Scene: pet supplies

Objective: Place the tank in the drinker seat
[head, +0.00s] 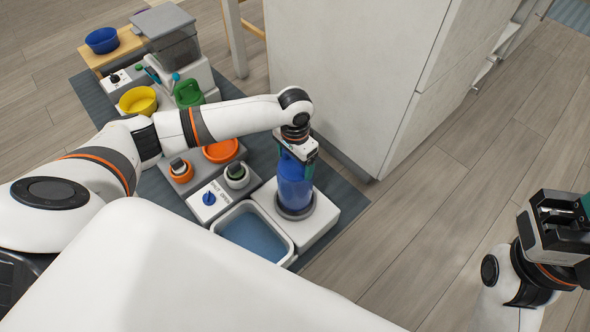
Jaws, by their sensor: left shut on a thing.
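The blue tank (294,186) stands upright over the white drinker base (318,222) at the right end of the mat. Its lower end is at the round dark grey seat (296,213); I cannot tell whether it rests fully inside. My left gripper (299,156) comes from above and is shut on the tank's top, hiding part of it. My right gripper (560,212) is at the right edge, far from the tank, and its jaw opening is unclear.
A water basin (289,250) adjoins the base. A panel with a blue knob (209,198), orange bowl (221,150), yellow bowl (138,100), green scoop-like item (188,93) and feeder (174,42) crowd the mat. A white cabinet (340,80) stands close behind. Floor at right is clear.

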